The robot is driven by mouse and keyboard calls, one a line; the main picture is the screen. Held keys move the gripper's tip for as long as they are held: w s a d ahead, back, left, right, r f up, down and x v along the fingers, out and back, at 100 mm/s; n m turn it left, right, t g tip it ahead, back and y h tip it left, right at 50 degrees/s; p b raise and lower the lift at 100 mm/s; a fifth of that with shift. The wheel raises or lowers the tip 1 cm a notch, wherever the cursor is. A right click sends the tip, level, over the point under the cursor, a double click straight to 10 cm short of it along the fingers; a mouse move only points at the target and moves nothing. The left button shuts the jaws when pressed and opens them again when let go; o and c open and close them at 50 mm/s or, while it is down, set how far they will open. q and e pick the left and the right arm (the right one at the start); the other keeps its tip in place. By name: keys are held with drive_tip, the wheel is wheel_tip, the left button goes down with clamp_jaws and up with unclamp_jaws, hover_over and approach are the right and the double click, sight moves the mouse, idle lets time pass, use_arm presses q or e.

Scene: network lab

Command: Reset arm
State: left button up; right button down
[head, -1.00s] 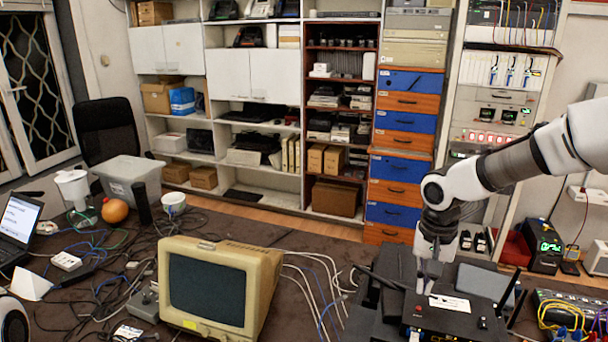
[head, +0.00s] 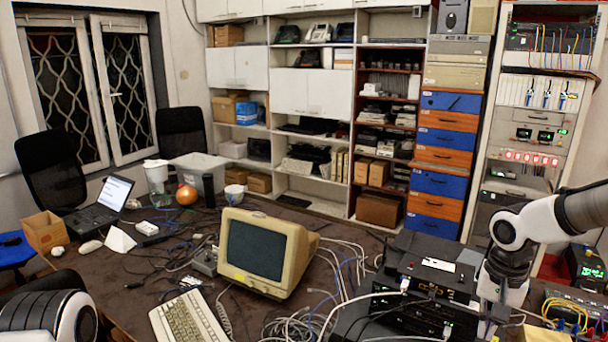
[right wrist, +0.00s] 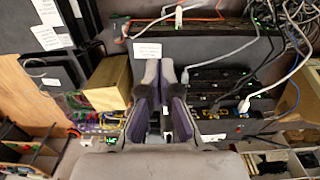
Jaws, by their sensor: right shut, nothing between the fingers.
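My right arm comes in from the right in the head view. Its gripper (head: 492,318) hangs low beside the right end of the stacked black network devices (head: 425,268), partly cut off by the frame's bottom. In the right wrist view, the right gripper's fingers (right wrist: 159,72) are together with nothing held between them. The black devices (right wrist: 205,48) lie beyond the fingers, with a white label on the case; I cannot tell the exact gap. A white-and-black part of my left arm shows at the lower left of the head view; its gripper is out of view.
A beige monitor (head: 262,252) and a keyboard (head: 188,318) occupy the table's middle. Loose white cables (head: 340,275) run between the monitor and devices. A yellow-cabled unit (head: 566,308) stands right of my gripper. A tan box (right wrist: 109,82) shows left of the fingers.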

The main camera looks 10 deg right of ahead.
drive_tip(key=s+a+f+g+h+b, duration=0.1)
drive_tip(key=s+f+g+b, duration=0.15)
drive_tip(key=f, duration=0.55)
drive_tip(key=s+a+f+g+b, duration=0.1)
drive_tip(key=s+f+g, duration=0.15)
drive_tip(key=f, duration=0.45)
drive_tip(key=s+a+f+n+y+b, duration=0.1)
drive_tip(key=s+a+f+n+b, duration=0.1)
drive_tip(key=s+a+f, duration=0.45)
drive_tip(key=s+a+f+n+b, duration=0.1)
drive_tip(key=s+a+f, duration=0.2)
drive_tip(key=s+f, duration=0.65)
drive_tip(key=s+a+f+n+y+b, duration=0.1)
drive_tip(key=s+a+f+n+b, duration=0.1)
drive_tip(key=s+a+f, duration=0.5)
use_arm(q)
wheel_tip(320, 180, down, 8)
drive_tip(key=shift+s+p, duration=0.3)
drive_tip(key=shift+s, duration=0.05)
use_arm(e)
drive_tip(key=w+d+f+n+t+h, duration=0.1)
drive_tip(key=w+d+f+n+t, duration=0.1)
drive_tip(key=w+t, duration=0.3)
drive_tip(key=shift+w+d+f+n, duration=0.25)
drive_tip(key=shift+w+d+n, duration=0.1)
drive_tip(key=shift+d, duration=0.25)
